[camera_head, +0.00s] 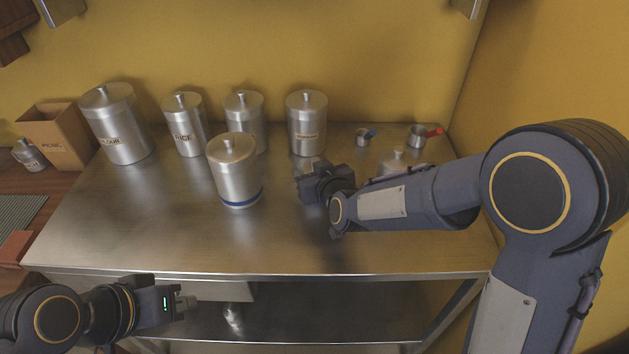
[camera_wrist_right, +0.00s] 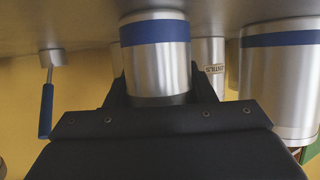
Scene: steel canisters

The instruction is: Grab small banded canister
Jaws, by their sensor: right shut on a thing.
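The small banded canister (camera_wrist_right: 157,60) shows in the right wrist view, which looks upside down. It is steel with a blue band around its base. My right gripper (camera_wrist_right: 150,90) is shut on it, a finger at each side.
Flour (camera_head: 118,125), rice (camera_head: 186,125) and two more canisters (camera_head: 307,122) line the back of the steel table (camera_head: 130,235). Measuring cups with blue (camera_head: 362,137) and red handles (camera_head: 417,138) and a small canister (camera_head: 395,158) are at right. The front of the tabletop is clear.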

